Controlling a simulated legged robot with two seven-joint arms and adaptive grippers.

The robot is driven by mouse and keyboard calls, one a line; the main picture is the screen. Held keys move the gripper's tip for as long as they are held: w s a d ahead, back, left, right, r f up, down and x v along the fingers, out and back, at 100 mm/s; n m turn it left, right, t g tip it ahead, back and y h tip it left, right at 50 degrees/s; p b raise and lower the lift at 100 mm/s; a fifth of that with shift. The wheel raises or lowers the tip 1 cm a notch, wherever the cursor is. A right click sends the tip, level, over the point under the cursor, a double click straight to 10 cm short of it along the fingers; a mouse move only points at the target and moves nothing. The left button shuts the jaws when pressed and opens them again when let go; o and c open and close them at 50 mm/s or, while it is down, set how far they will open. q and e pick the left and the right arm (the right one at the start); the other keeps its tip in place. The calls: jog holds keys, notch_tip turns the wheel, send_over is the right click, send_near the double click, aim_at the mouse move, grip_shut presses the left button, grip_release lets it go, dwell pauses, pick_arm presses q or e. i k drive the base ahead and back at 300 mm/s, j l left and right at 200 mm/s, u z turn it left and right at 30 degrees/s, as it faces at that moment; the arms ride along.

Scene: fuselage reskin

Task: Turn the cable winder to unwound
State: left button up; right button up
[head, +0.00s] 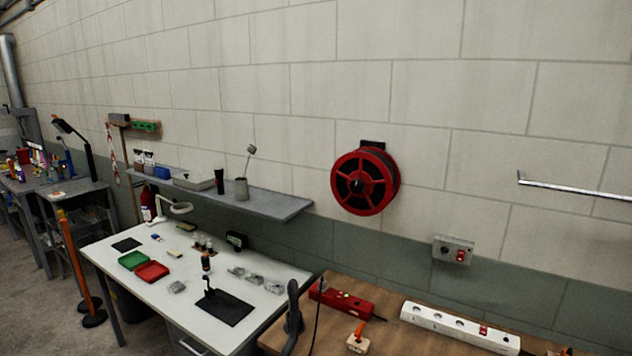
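The cable winder (358,182) is a red reel with a spoked round face. It hangs on the block wall from a dark bracket, right of the centre of the head view. Neither of my grippers shows in the head view.
A white table (105,262) stands to the left under a grey wall shelf (275,205). A switch box (453,250) and a metal rail (570,187) are on the wall. The wall around the winder is clear.

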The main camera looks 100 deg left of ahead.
aim_at(357, 186)
jog(key=u, duration=3.2)
jog(key=i+j+z, duration=0.1)
